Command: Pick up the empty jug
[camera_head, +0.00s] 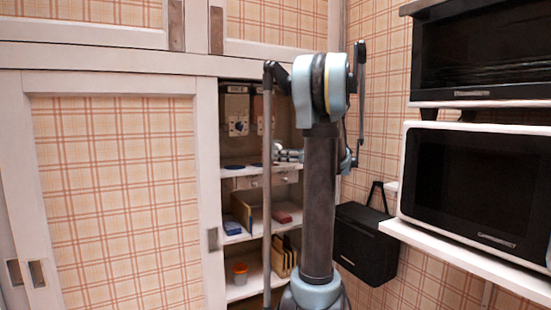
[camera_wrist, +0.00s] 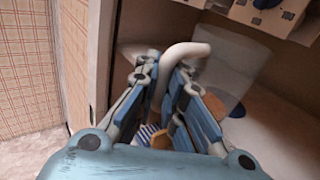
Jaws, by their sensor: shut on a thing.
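The jug has a pale, see-through body (camera_wrist: 232,66) and a thick white curved handle (camera_wrist: 190,50) in the wrist view. My gripper (camera_wrist: 165,72) is shut on the jug at its handle, with the fingers on either side of it. The jug body lies beyond and to the right of the fingers. I cannot tell from this view whether it is lifted off the surface. In the head view my arm reaches into the open part of the cupboard, and I cannot make out the jug there.
A plaid sliding door (camera_head: 115,200) bounds the opening on the left. Lower cupboard shelves hold a blue item (camera_head: 232,228), a red item (camera_head: 283,217) and an orange-lidded cup (camera_head: 240,272). A black box (camera_head: 362,245) and a white microwave (camera_head: 470,185) are at right.

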